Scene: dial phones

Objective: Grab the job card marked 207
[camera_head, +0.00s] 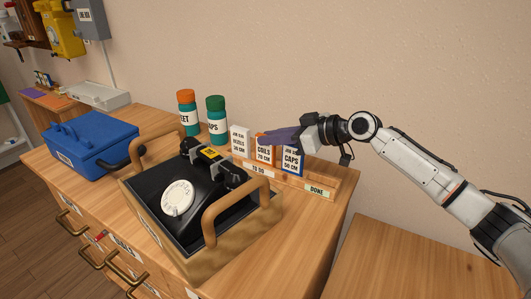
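Three job cards stand in a wooden rack (325,181) on the bench. A white-topped card (241,142) is at the left, an orange-edged card marked COILS 70 CM (264,154) in the middle, and a blue-edged card marked CAPS 50 CM (291,163) at the right. Their job numbers are too small or covered to read, so I cannot tell which is 207. My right gripper (276,138) reaches in from the right, across the tops of the middle and right cards, its dark purple fingers pointing left. Contact and finger gap are unclear. My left gripper is out of view.
A black dial phone (203,193) sits in a wooden tray with raised handles (240,202) in front of the rack. Two bottles, orange-capped (188,115) and green-capped (216,121), stand left of the cards. A blue toolbox (92,145) is further left. The rack bears TO DO and DONE labels.

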